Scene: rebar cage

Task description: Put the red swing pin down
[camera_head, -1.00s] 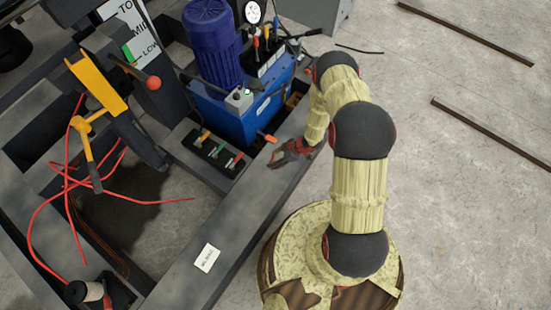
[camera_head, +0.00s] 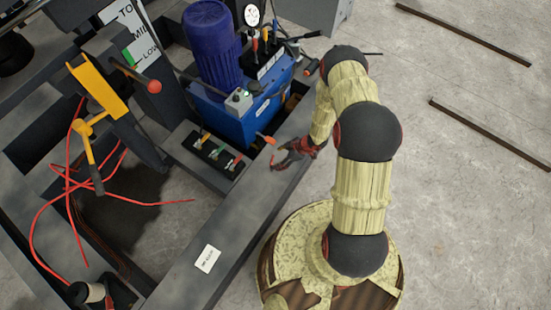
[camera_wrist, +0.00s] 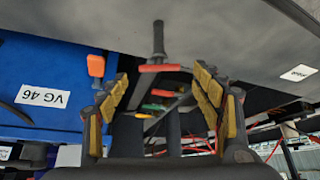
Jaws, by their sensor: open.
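A pin with a red crossbar and a dark grip (camera_wrist: 158,67) shows in the wrist view. It lies at the dark steel beam, in front of and between my fingertips, with visible gaps to both. My gripper (camera_wrist: 162,84) is open, its yellow-padded fingers spread either side. In the head view my gripper (camera_head: 282,157) is low over the beam (camera_head: 240,222), beside the blue pump unit. A thin red piece shows at its tips there, but most of the pin is hidden or too small to make out.
A dark rack (camera_head: 215,154) with orange, green and red handles stands left of my gripper. An orange handle (camera_head: 265,138) sticks up close by; it also shows in the wrist view (camera_wrist: 96,66). The blue pump unit (camera_head: 245,110) stands behind.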

